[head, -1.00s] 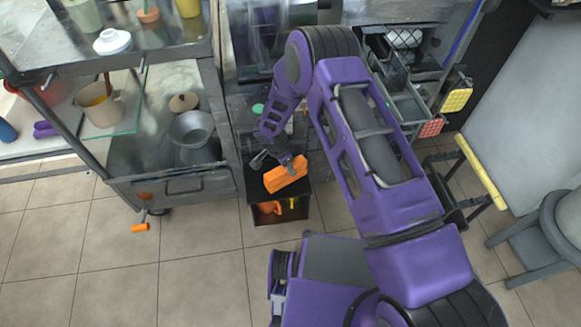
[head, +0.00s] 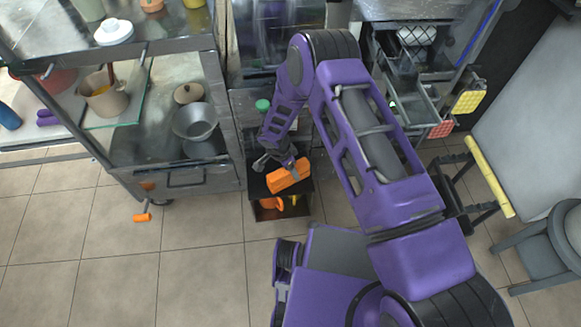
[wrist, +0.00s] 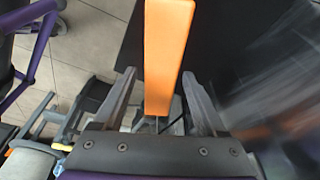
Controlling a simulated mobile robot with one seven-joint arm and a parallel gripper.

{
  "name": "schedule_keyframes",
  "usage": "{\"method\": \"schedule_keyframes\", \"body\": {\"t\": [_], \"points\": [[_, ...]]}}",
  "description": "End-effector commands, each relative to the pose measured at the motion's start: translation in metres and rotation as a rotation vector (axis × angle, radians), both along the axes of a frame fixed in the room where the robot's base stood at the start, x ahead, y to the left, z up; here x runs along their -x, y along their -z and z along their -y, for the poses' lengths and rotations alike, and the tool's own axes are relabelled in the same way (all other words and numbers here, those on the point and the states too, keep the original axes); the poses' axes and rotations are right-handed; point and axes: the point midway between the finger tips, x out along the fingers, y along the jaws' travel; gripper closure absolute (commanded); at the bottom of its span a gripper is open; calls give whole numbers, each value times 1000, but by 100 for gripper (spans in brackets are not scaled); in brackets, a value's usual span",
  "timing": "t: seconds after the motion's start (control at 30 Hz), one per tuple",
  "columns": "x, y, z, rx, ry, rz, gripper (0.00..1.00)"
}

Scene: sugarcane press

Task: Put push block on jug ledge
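The push block appears to be the orange bar (head: 289,176) at the top of a small dark stand (head: 257,190). It lies slanted there, its right end higher in the picture; I cannot tell whether it rests fully on the stand. An orange jug (head: 269,203) sits in the stand's lower opening. My gripper (head: 284,164) reaches down to the block from above. In the wrist view the block (wrist: 166,55) runs between my two fingers (wrist: 160,78).
A metal cart (head: 185,178) with a grey pot (head: 194,122) stands left of the stand. Wire baskets (head: 410,100) and a dark stool with a yellow bar (head: 490,177) are right. The front-left floor is clear.

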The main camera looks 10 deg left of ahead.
Motion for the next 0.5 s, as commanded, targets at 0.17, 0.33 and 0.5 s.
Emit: {"method": "schedule_keyframes", "body": {"t": [0.17, 0.33, 0.5], "points": [[0, 0, 0, 0, 0, 0, 26], [-1, -6, 0, -1, 0, 1, 26], [3, -30, -5, -2, -2, 3, 26]]}}
